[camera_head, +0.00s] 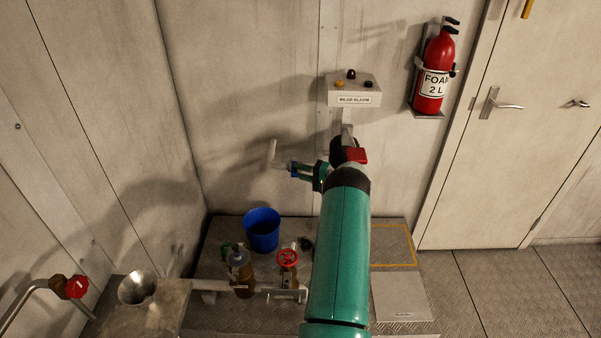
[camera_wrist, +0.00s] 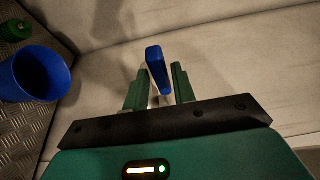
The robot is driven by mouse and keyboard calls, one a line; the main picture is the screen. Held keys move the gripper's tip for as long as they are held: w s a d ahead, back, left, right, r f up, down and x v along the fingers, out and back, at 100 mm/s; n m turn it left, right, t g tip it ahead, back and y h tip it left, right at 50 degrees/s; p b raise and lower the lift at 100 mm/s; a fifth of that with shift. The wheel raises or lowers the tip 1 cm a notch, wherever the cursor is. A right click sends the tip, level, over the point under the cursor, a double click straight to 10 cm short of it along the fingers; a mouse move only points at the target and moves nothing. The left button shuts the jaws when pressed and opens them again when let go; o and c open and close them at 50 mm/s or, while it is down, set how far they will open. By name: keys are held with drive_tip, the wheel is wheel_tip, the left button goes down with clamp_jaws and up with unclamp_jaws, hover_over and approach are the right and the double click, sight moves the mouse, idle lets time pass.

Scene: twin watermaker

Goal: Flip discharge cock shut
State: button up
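A blue lever (camera_wrist: 154,62), which looks like the discharge cock's handle, stands between the fingertips of my gripper (camera_wrist: 160,74) in the wrist view. The fingers are apart, with a visible gap on each side of the lever. In the head view my gripper (camera_head: 304,171) points left at the blue part (camera_head: 294,169), beside a pale pipe (camera_head: 272,154) with an upright end near the back wall. The cock's body is mostly hidden, and I cannot tell its open or shut position.
A blue bucket (camera_head: 262,230) stands on the floor plate below the pipe. A bottle (camera_head: 240,270) and a red handwheel (camera_head: 288,258) are in front. A bilge alarm box (camera_head: 354,91) and a fire extinguisher (camera_head: 434,73) hang on the wall. A steel funnel (camera_head: 137,287) is at lower left.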

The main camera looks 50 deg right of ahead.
drive_tip(key=v, duration=1.3)
drive_tip(key=shift+s+d, duration=0.15)
drive_tip(key=shift+s, duration=0.25)
